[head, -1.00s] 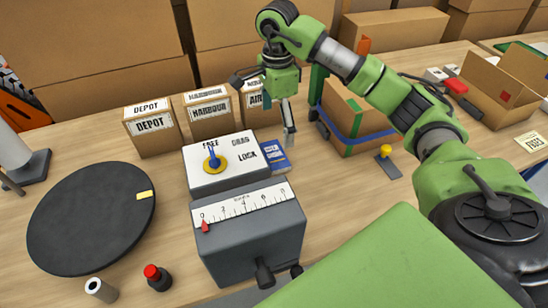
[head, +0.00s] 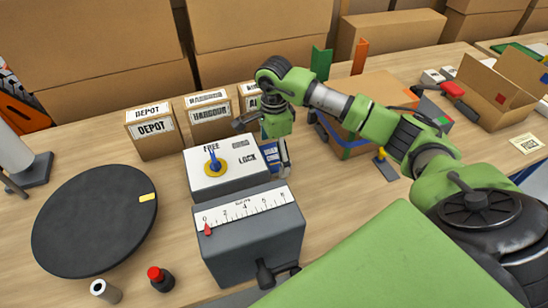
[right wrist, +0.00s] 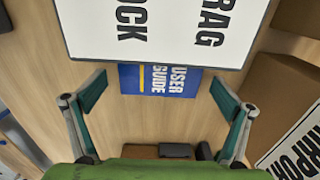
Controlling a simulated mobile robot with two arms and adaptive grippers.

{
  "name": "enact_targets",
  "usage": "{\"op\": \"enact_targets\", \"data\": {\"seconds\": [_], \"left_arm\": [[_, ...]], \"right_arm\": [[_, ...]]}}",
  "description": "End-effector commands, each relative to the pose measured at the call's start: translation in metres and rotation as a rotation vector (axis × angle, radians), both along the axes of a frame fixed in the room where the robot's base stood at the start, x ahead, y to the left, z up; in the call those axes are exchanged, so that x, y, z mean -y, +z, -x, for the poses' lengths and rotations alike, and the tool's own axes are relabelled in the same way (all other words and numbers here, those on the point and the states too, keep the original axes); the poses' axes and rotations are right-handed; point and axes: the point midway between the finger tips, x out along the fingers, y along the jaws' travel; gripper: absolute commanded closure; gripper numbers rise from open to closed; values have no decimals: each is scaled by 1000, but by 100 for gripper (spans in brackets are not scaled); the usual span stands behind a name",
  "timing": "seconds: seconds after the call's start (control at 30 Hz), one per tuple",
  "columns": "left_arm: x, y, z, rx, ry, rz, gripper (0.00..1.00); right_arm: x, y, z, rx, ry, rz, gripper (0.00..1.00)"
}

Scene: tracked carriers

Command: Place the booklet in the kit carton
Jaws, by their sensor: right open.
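The booklet (head: 270,153) is blue, with "USER GUIDE" in white and a yellow line in the right wrist view (right wrist: 160,80). It lies on the table against the right side of the grey lettered device, partly hidden by my right gripper in the head view. My right gripper (head: 277,155) is open above it. In the right wrist view its spread fingers stand either side of the booklet, with gaps to both edges. An open brown carton (head: 485,98) with a red square stands at the far right; I take it as the kit carton. My left gripper is not in view.
A taped carton (head: 350,135) is to the right, partly behind my arm. A black turntable (head: 85,225) is at left.

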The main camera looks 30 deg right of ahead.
Motion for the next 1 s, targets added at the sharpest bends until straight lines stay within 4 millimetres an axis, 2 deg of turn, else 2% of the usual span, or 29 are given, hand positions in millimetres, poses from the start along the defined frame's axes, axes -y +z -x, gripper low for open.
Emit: {"op": "enact_targets", "data": {"seconds": [0.03,0.2,0.27,0.3,0.53,0.67,0.87,1.0], "left_arm": [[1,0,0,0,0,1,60],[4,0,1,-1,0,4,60],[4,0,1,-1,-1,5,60],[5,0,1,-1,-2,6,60],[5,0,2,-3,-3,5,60],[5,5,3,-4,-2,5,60],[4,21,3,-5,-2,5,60],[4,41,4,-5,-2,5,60]], "right_arm": [[0,0,0,0,0,0,4],[0,0,0,0,0,0,47],[0,0,0,0,0,0,47],[0,1,0,0,0,-1,51],[0,2,0,0,0,-1,51],[0,9,-1,1,0,-1,51],[0,37,-1,3,-1,0,51],[-1,58,17,1,1,2,51]]}}
